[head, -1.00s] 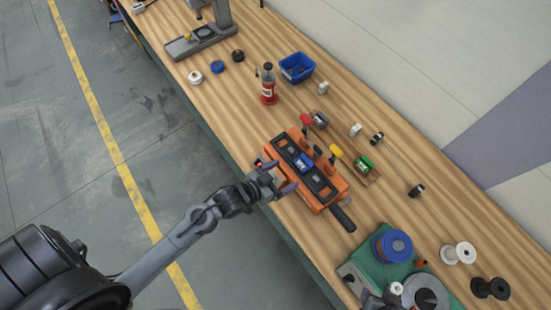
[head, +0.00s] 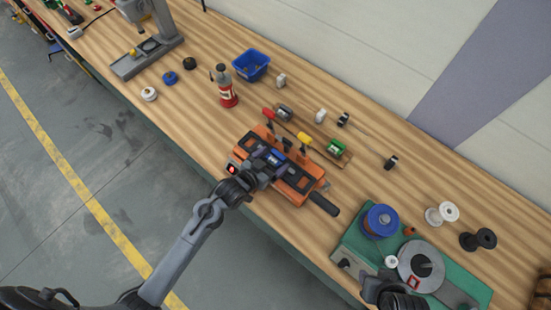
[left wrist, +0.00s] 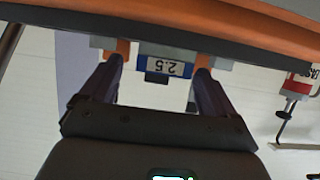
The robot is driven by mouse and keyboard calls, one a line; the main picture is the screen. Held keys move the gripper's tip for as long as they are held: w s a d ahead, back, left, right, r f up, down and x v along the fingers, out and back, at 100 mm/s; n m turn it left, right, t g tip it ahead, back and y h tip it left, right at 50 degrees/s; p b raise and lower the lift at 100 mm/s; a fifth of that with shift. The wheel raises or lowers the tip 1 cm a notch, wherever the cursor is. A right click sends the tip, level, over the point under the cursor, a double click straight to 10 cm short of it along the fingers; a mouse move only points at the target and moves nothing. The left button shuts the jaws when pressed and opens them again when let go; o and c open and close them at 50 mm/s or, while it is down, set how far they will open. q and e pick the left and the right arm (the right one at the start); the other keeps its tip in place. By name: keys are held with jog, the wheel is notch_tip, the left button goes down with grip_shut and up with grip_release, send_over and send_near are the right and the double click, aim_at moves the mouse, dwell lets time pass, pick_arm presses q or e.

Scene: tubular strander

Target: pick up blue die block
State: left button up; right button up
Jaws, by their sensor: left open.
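The blue die block (head: 276,157) sits in the orange die holder (head: 302,186) on the bench, partly hidden by my left gripper (head: 270,165) in the head view. In the left wrist view the block (left wrist: 166,68) shows its blue-edged label, reading 2.5 upside down. My left gripper (left wrist: 158,68) is open there, one finger on each side of the block; I cannot tell whether they touch it. A dark part that looks like my right gripper (head: 385,290) is at the bottom right of the head view; its jaws are not clear.
Red and yellow toggle handles stand behind the holder. A green die block (head: 335,146) and a grey one (head: 284,114) sit on a wooden rack. A red bottle (head: 226,92), a blue bin (head: 251,65) and a green-based machine (head: 350,245) with spools stand nearby.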

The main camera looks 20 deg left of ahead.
aim_at(277, 155)
pick_arm(q)
jog(key=shift+x, duration=1.6)
jog(key=shift+w+a+r, duration=0.1)
jog(key=shift+c, duration=0.4)
jog(key=shift+r, duration=0.1)
jog(key=c, duration=1.4)
